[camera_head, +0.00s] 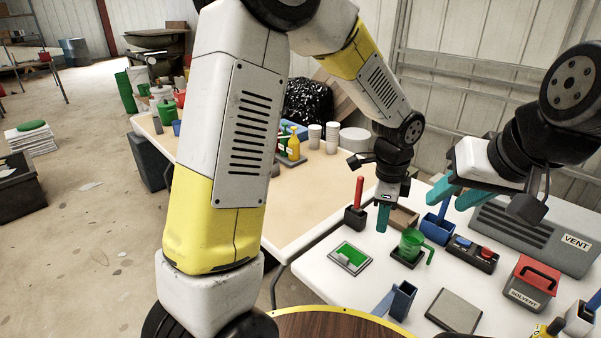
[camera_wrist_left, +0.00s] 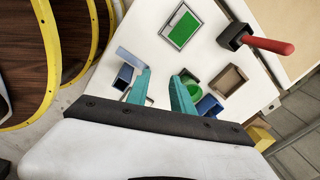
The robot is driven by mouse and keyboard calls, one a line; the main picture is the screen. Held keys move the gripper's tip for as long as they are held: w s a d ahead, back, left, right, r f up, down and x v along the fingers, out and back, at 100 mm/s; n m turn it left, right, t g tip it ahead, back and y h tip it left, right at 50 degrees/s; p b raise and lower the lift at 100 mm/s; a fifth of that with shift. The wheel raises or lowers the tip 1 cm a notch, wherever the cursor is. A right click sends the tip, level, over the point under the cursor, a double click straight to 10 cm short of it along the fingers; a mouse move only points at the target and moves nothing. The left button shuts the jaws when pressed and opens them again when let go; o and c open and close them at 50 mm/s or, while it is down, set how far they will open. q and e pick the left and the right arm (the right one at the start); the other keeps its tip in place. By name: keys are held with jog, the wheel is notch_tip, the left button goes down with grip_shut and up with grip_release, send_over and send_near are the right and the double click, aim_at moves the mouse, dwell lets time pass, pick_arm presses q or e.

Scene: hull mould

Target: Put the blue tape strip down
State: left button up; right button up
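A flat blue-grey strip (camera_head: 384,304) stands slanted beside a small blue open box (camera_head: 403,298) near the front edge of the white table. The strip (camera_wrist_left: 131,58) and the box (camera_wrist_left: 123,76) also show in the left wrist view; I cannot tell whether this is the loose tape strip or part of the box. My left gripper (camera_head: 382,222) hangs over the table, farther back than the strip. In the left wrist view its teal fingers (camera_wrist_left: 162,75) are apart with nothing visible between them. My right gripper (camera_head: 447,201) has its fingers apart and empty, at the right.
A green cup (camera_head: 412,241), a red-handled tool in a black holder (camera_head: 354,217), a green-topped pad (camera_head: 349,257) and a blue bin (camera_head: 437,230) crowd the table. A solvent can (camera_head: 528,284) and vent box (camera_head: 540,235) stand right. The yellow-rimmed brown mould (camera_head: 335,325) is in front.

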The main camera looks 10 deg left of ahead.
pick_arm(q)
jog(key=s+a+r+n+t, duration=0.2)
jog(key=s+a+r+n, duration=0.5)
jog(key=a+r+n, duration=0.2)
jog(key=s+a+r+n+t+h, duration=0.1)
jog(key=s+a+r+n+t, duration=0.2)
jog(key=s+a+r+n, duration=0.5)
jog(key=a+n, duration=0.2)
jog(key=a, duration=0.2)
jog(key=shift+r+h, duration=0.3)
jog(key=shift+r, duration=0.1)
